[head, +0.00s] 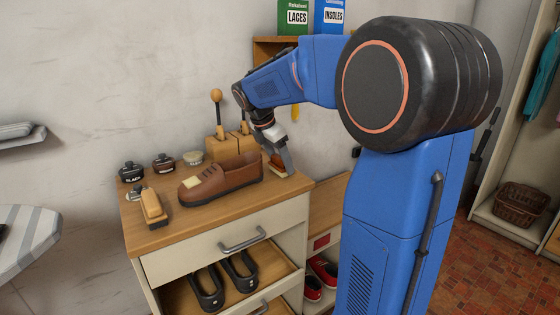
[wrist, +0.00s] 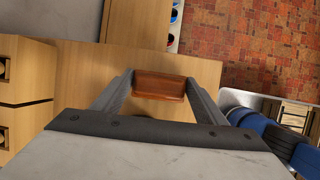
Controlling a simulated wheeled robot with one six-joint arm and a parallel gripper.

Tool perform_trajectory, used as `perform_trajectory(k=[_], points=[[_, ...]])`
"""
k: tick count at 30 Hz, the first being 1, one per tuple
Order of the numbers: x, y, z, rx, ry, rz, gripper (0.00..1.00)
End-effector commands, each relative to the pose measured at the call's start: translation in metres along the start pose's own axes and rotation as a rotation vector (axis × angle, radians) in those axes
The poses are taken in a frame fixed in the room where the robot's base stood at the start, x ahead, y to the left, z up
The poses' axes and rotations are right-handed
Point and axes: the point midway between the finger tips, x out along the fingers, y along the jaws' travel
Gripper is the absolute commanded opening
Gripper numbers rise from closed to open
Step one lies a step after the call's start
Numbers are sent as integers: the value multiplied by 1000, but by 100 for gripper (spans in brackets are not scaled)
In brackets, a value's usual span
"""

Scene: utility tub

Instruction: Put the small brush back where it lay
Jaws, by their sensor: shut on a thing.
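My gripper (head: 284,163) is at the right end of the cabinet top (head: 185,229), just right of the brown shoe (head: 221,180). In the wrist view my gripper (wrist: 160,88) is shut on a small reddish-brown wooden block, seemingly the small brush (wrist: 159,84), held across between both fingers. The small brush (head: 276,161) shows only partly in the head view, beside the fingers. Its bristles are hidden, and I cannot tell whether it touches the top. A larger brush (head: 152,206) with a light wooden back lies at the left end of the top.
Several small jars (head: 163,163) stand along the back left. A wooden block holder (head: 222,147) with upright handles stands behind the shoe. An open drawer (head: 218,290) holds black shoes. The right edge of the top is close to my gripper; a lower shelf lies beyond.

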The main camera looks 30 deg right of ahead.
Motion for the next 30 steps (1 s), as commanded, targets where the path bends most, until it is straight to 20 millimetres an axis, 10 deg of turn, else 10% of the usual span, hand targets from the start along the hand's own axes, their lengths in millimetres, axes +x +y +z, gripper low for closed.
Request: perform_trajectory(k=[4, 5, 7, 20, 30], points=[[2, 0, -1, 0, 0, 0, 42], [2, 0, -1, 0, 0, 0, 71], [2, 0, -1, 0, 0, 0, 85], [-6, 1, 0, 0, 0, 2, 85], [-67, 1, 0, 0, 0, 4, 85]])
